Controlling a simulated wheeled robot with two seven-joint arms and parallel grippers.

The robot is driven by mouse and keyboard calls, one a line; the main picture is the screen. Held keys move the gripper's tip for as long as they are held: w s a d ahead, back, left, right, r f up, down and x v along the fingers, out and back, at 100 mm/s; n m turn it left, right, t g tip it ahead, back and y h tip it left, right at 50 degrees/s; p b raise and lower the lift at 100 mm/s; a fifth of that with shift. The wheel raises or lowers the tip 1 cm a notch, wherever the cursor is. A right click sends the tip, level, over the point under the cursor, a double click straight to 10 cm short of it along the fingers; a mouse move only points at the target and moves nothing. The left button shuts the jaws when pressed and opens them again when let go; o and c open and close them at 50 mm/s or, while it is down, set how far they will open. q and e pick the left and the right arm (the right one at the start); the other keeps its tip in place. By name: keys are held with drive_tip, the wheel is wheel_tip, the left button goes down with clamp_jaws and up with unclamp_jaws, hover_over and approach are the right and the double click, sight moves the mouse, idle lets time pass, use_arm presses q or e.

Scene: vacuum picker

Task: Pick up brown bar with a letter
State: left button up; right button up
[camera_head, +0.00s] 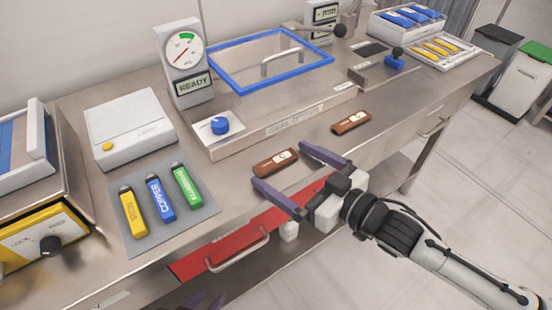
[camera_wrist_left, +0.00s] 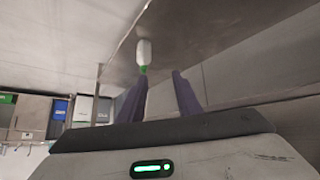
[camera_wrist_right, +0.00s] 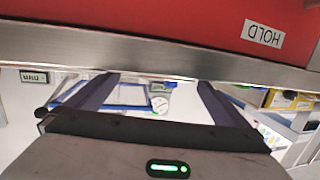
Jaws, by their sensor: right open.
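One brown bar (camera_head: 275,163) with a small white label lies near the front edge of the steel bench. A second brown bar (camera_head: 351,121), also with a white label, lies further right on the bench. The marks on both labels are too small to read. My right gripper (camera_head: 279,165) is open and empty, its purple fingertips on either side of the nearer bar in the head view; I cannot tell its height. It also shows open in the right wrist view (camera_wrist_right: 157,80).
Yellow, blue and green bars (camera_head: 160,198) lie on a grey mat (camera_head: 190,224). A steel box with a blue-framed lid (camera_head: 240,88) and a gauge (camera_head: 184,50) stand behind. A red drawer (camera_head: 225,246) with a handle sits below the bench edge.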

drive_tip(key=shift+w+a+f, duration=0.1)
drive_tip(key=shift+w+a, duration=0.25)
drive_tip(key=c, duration=1)
